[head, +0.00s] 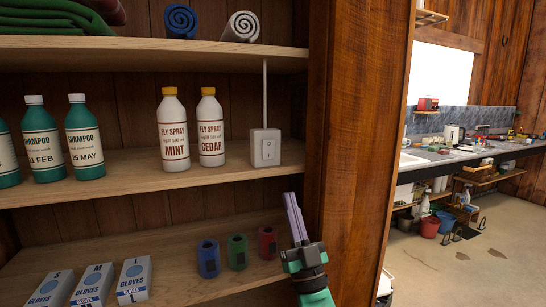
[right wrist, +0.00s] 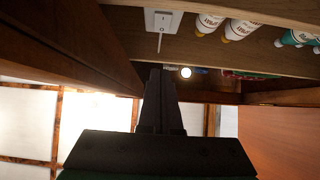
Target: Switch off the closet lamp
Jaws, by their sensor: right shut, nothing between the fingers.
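A pale grey switch box (head: 265,148) with a white rocker stands at the right end of the middle closet shelf (head: 130,182). A thin cable (head: 265,92) runs up from it to the shelf above. My right gripper (head: 290,200) is shut and empty, pointing up, below and a little right of the box and apart from it. In the right wrist view, the gripper (right wrist: 156,78) points towards the switch box (right wrist: 163,20), which appears upside down. A small bright round light (right wrist: 186,72) shows beyond the fingertips there. My left gripper is out of view.
Two fly spray bottles, mint (head: 173,130) and cedar (head: 210,128), stand left of the box. Shampoo bottles (head: 84,140) are further left. Small rolls (head: 238,252) and glove boxes (head: 133,280) sit on the lower shelf. A wooden closet post (head: 355,150) rises at the right.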

